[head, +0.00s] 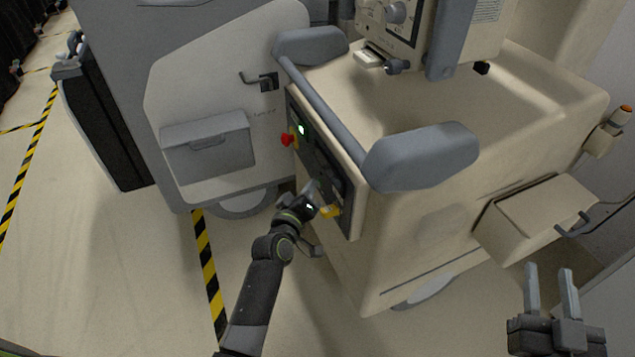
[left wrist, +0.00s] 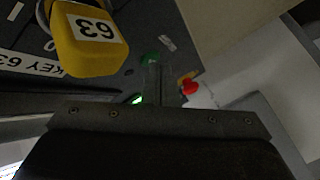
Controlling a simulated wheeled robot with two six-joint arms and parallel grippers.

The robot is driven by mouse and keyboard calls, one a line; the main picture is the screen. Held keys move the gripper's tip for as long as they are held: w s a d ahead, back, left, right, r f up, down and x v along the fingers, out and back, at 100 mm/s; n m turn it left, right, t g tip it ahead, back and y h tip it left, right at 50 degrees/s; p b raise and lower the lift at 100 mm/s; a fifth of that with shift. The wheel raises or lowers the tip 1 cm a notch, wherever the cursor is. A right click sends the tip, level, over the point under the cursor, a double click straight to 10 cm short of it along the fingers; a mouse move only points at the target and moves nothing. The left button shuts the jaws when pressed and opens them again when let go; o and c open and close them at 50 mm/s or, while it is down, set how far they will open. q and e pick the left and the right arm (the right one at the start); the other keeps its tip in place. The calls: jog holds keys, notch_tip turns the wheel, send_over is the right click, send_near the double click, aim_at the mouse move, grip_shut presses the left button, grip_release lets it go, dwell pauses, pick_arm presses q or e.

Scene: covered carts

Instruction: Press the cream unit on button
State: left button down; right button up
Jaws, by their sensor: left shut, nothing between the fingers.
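The cream unit (head: 420,235) has a dark control panel on its side, below the grey rail. A lit green spot (head: 303,129) and a red knob (head: 288,140) sit at the panel's far end. The left wrist view shows a dark green round button (left wrist: 150,59), a bright green light (left wrist: 137,100) and the red knob (left wrist: 190,88). No label naming the on button is readable. My left gripper (head: 313,188) is shut and empty, close to the panel near the yellow padlock; contact cannot be told. My right gripper (head: 549,285) is open and empty at the lower right.
A yellow padlock (head: 331,211) marked 63 hangs on the panel; it is large in the left wrist view (left wrist: 90,45). The grey rail (head: 325,110) and its grey end pads overhang the panel. A grey cart (head: 215,100) stands behind.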

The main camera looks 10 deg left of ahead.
dwell(0.4)
pick_arm(q)
jog(key=shift+s+a, duration=0.45)
jog(key=shift+a, duration=0.2)
jog(key=s+a, duration=0.1)
jog(key=a, duration=0.1)
jog(key=s+a, duration=0.2)
jog(key=shift+a, duration=0.1)
jog(key=shift+w, duration=0.1)
dwell(0.8)
